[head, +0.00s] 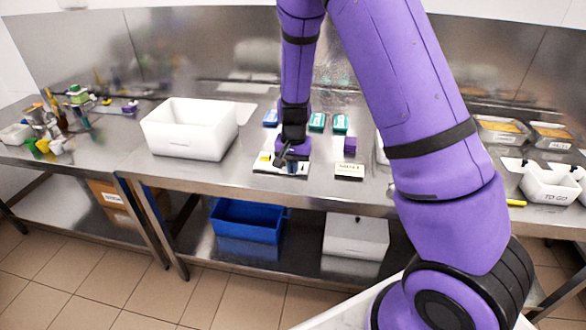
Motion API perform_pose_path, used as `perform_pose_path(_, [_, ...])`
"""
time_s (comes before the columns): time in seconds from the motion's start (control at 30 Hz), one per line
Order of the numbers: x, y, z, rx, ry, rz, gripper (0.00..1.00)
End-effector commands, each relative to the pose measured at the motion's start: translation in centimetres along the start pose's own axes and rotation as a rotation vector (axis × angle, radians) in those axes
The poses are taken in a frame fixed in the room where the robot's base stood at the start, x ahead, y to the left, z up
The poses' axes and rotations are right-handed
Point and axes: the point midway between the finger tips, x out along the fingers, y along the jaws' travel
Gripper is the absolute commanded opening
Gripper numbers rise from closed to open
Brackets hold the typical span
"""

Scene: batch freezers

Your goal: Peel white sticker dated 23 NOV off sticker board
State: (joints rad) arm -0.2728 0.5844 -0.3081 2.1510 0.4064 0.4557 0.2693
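The sticker board (268,168) appears to be the flat white sheet on the steel table, near its front edge. A small yellow patch shows at its left side, and whitish patches lie around it. The dates are too small to read, so I cannot tell which sticker is the 23 NOV one. My gripper (283,160) points down over the middle of the board and hides part of it. Its dark fingers are at or just above the board. I cannot tell whether they touch it, or whether they are open or shut.
A white bin (190,128) stands left of the board. A small lettered white block (349,170) and a purple block (350,144) are to its right. Teal boxes (340,122) stand behind. A blue crate (247,221) is on the lower shelf. My arm covers the table's right-centre.

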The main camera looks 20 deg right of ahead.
Motion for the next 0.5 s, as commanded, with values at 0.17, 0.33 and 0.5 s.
perform_pose_path(0.17, [-0.5, 0.0, 0.0, 0.000, 0.001, -0.001, 0.00])
perform_pose_path(0.33, [-0.9, 0.0, 0.0, 0.001, 0.000, -0.001, 0.00])
perform_pose_path(0.5, [-1.3, -0.1, 0.0, 0.001, 0.000, 0.000, 0.00])
